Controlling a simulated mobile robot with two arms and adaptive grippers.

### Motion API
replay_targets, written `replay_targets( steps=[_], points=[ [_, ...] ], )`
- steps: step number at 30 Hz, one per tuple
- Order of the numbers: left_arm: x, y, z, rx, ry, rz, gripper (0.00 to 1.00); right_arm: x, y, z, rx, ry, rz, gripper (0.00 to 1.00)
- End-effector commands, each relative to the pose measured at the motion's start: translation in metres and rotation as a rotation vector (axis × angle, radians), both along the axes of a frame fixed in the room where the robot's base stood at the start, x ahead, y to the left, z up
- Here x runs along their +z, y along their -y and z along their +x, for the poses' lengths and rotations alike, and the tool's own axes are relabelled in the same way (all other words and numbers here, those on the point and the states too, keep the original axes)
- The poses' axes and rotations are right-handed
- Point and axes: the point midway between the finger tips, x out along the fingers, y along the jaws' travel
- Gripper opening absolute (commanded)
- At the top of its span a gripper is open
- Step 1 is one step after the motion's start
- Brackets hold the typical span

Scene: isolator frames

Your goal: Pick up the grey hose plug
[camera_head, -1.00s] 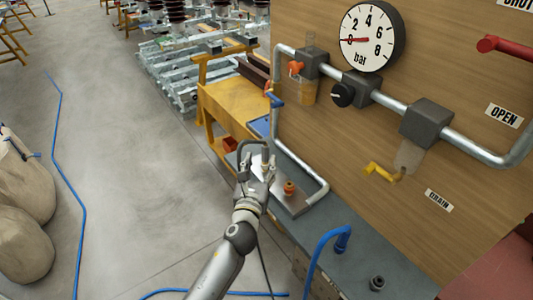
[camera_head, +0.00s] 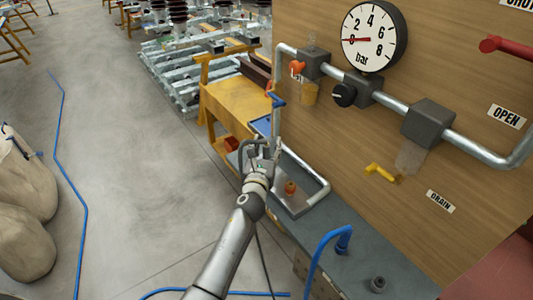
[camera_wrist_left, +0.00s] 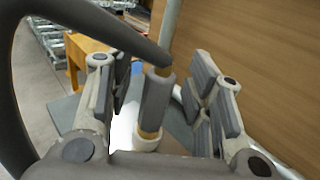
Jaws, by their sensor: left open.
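Below the plug is a white ring-shaped part (camera_wrist_left: 147,143). There appear to be gaps between the plug and both fingers. In the head view the hose loop (camera_head: 243,147) shows by the gripper, but the plug is hard to make out.
An orange-brown fitting (camera_head: 290,187) stands in the metal tray (camera_head: 300,208). A vertical pipe (camera_head: 277,125) rises near the gripper by the wooden panel (camera_head: 450,60). A blue hose (camera_head: 318,255) and a small grey fitting (camera_head: 377,284) are on the bench at the right.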

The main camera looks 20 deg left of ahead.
Motion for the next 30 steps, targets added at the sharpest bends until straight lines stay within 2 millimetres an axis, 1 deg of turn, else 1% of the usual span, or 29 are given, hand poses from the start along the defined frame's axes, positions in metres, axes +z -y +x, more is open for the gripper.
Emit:
replay_targets(
  steps=[3,12,14,23,26,30],
  points=[
    [0.0,0.0,0.0,0.0,0.0,0.0,0.46,0.0,0.0,0.0,0.0,0.0,0.0,0.37],
    [0.0,0.0,-0.001,0.0,0.0,0.0,0.07,0.0,0.0,0.0,0.001,0.0,0.0,0.37],
    [0.0,0.0,-0.001,0.0,0.0,0.0,0.0,0.0,0.0,0.0,0.001,0.0,0.0,0.37],
    [0.002,0.0,0.0,0.0,0.001,0.0,0.0,0.001,-0.001,0.0,0.002,0.0,0.001,0.37],
    [0.007,-0.001,0.0,0.001,0.002,0.001,0.0,0.004,-0.001,0.0,0.002,0.0,0.001,0.37],
    [0.021,-0.001,0.0,0.0,0.003,0.002,0.0,0.012,-0.001,0.0,0.002,0.0,0.002,0.37]
  ],
)
